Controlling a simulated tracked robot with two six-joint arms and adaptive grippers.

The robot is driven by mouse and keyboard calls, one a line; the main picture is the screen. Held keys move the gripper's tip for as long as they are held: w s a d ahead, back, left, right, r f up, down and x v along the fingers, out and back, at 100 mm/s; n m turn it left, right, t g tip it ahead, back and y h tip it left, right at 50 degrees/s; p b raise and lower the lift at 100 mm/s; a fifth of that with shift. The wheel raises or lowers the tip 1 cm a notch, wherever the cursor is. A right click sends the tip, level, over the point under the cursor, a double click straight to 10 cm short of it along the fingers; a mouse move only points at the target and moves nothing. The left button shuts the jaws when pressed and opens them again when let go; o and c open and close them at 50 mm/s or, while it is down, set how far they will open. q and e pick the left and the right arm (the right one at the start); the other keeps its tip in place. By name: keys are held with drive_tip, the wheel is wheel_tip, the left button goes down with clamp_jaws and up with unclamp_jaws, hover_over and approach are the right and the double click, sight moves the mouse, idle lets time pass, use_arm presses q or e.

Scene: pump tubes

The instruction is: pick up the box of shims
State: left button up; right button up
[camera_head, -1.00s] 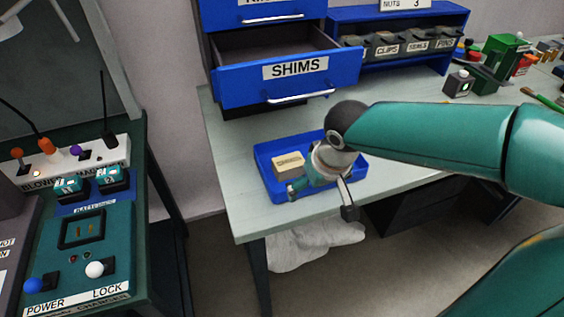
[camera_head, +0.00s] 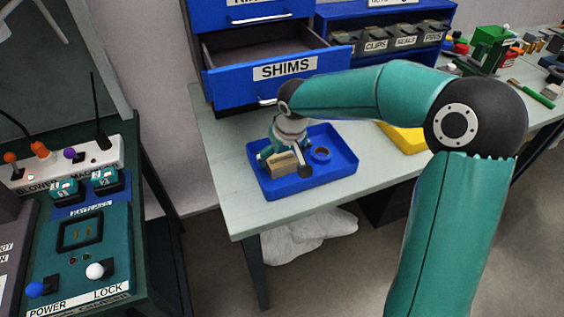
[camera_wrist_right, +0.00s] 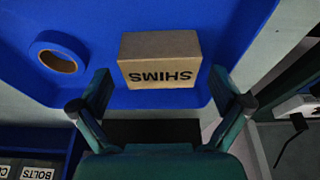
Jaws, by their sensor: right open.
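The box of shims (camera_head: 282,165) is a small tan carton in the left part of a blue tray (camera_head: 330,181) on the bench. In the right wrist view the box (camera_wrist_right: 160,60) shows its black SHIMS label upside down. My right gripper (camera_head: 283,160) is over the tray at the box. In the right wrist view my right gripper (camera_wrist_right: 165,88) is open, with one finger at each side of the box and a visible gap to each. Contact is not seen. My left gripper is not in view.
A blue roll of tape (camera_head: 321,154) lies in the tray to the right of the box. The open SHIMS drawer (camera_head: 280,75) juts out behind the tray. A yellow object (camera_head: 405,137) lies to the right. The bench's front left is clear.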

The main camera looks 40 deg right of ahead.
drive_tip(key=shift+f, duration=0.25)
drive_tip(key=c, duration=1.1)
drive_tip(key=shift+c, duration=0.3)
drive_tip(key=shift+w+r, duration=0.1)
drive_tip(key=shift+r, duration=0.1)
